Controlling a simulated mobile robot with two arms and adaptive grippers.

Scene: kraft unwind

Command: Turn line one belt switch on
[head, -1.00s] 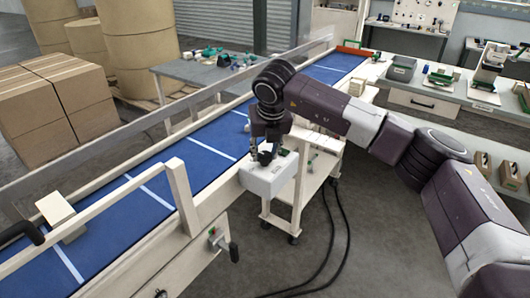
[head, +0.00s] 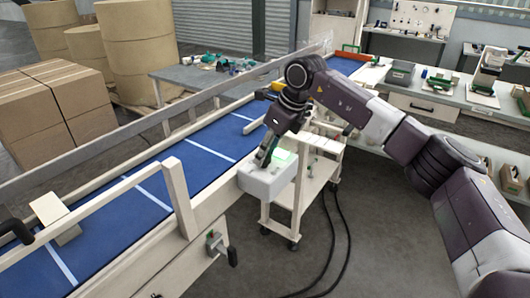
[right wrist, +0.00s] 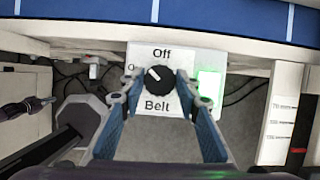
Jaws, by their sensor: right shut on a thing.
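The belt switch is a black round knob (right wrist: 158,78) on a white box (head: 266,183) fixed to the conveyor's near side. Its plate reads "Off" above and "Belt" below. The knob's white mark points up and left in the right wrist view. A green lamp (right wrist: 209,86) beside the knob glows. My right gripper (right wrist: 156,80) is shut on the knob, one blue-padded finger on each side. In the head view the right gripper (head: 267,155) reaches down onto the box and hides the knob.
The blue conveyor belt (head: 205,155) runs behind the box, with a pale block (head: 54,218) on it at the left. A white cart (head: 318,172) stands just right of the box, with dark cables on the floor. A crank handle (head: 222,248) sticks out below left.

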